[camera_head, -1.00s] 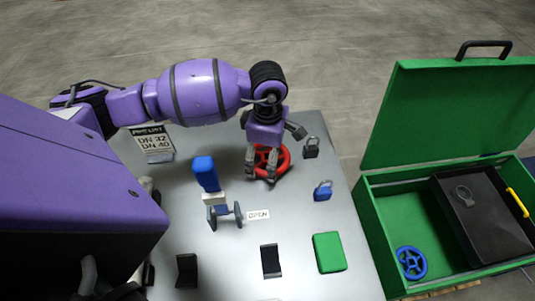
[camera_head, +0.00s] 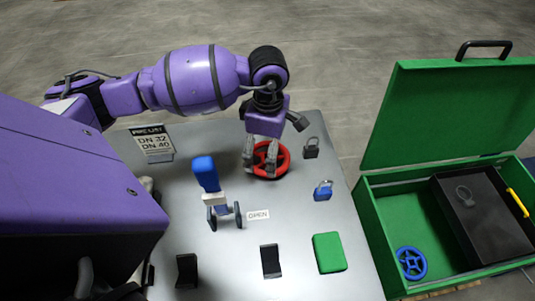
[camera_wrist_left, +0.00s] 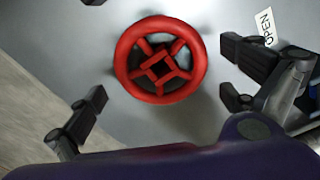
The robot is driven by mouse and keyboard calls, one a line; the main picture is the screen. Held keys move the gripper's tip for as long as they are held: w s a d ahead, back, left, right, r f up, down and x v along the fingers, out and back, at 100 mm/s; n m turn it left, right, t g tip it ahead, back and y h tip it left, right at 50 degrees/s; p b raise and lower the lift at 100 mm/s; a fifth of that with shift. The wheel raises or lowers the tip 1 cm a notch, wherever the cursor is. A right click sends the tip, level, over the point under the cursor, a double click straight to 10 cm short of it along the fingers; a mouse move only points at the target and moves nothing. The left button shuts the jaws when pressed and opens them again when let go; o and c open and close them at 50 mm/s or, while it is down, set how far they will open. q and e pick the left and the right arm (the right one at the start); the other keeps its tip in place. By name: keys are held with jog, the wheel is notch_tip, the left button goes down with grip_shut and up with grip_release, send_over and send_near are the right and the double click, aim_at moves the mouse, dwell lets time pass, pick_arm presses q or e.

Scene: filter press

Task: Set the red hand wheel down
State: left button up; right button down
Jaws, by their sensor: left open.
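The red hand wheel (camera_head: 281,160) lies flat on the grey table, near its far edge in the head view. In the left wrist view the whole red hand wheel (camera_wrist_left: 124,56) shows, with its spokes and square hub. My left gripper (camera_head: 260,172) is over the wheel, fingers pointing down, and hides part of its left side. In the left wrist view the left gripper (camera_wrist_left: 165,85) has its fingers spread wide, one on each side of the wheel and apart from it. My right gripper is not clearly seen.
A black padlock (camera_head: 311,152) and a blue padlock (camera_head: 322,193) are right of the wheel. A blue-handled valve (camera_head: 206,176) stands left, beside an OPEN label (camera_head: 258,215). A green block (camera_head: 329,253) and black brackets (camera_head: 270,261) are nearer. An open green toolbox (camera_head: 375,235) stands right.

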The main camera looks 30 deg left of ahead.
pick_arm(q)
notch_tip(320, 180, up, 9)
jog(key=shift+f, duration=0.1)
dwell(0.7)
